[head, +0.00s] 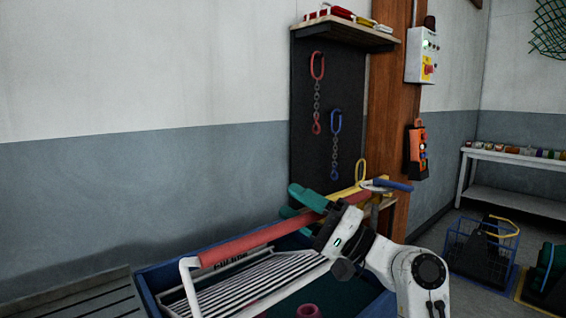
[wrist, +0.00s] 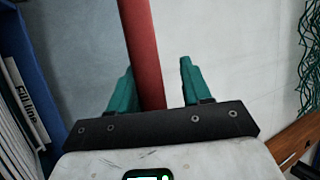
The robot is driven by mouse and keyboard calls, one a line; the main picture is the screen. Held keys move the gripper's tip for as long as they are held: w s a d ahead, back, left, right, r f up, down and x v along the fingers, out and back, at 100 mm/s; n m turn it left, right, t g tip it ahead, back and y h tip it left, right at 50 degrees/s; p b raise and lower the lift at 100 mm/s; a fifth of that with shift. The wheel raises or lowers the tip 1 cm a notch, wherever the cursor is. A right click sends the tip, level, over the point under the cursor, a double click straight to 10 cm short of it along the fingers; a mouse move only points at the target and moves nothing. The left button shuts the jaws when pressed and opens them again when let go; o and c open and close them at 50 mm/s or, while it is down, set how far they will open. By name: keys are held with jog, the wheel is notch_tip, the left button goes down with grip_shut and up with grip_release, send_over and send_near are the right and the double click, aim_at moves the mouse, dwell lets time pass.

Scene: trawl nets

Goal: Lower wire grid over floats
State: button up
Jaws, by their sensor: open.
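The wire grid (head: 250,287) is a set of white bars tilted inside a blue tub (head: 146,290). A red handle bar (head: 262,238) runs above it, joined at its left end to a white bent rod (head: 190,280). My gripper (head: 287,201) is at the right part of this bar. In the wrist view the teal fingers stand apart with the red bar (wrist: 142,50) between them, nearer the left finger; whether they touch it is unclear. A pink ring-shaped thing (head: 308,310), perhaps a float, shows in the tub at the lower edge.
A dark board (head: 300,110) with red and blue chain hooks hangs behind, below a shelf (head: 345,32). A wooden post (head: 385,90) carries a control box (head: 421,55) and an orange pendant (head: 418,150). A bench (head: 520,160) and a blue wire basket (head: 458,245) stand right.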

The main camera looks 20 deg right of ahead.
jog(key=shift+m+g+h, duration=0.3)
jog(key=shift+m+h, duration=0.1)
jog(key=shift+h, duration=0.1)
jog(key=shift+w+a+r+p, duration=0.2)
jog(key=shift+w+r+p, duration=0.4)
jog(key=shift+w+p, duration=0.1)
jog(key=shift+w+a+r+p, duration=0.25)
jog(key=shift+w+r+p, duration=0.3)
jog(key=shift+r+p, duration=0.15)
jog(key=shift+w+a+r+p, duration=0.2)
jog(key=shift+w+r+p, duration=0.35)
jog(key=shift+w+p, duration=0.15)
jog(key=b+v, duration=0.1)
jog(key=v, duration=1.2)
jog(key=shift+b, duration=0.4)
jog(key=shift+w+a, duration=0.15)
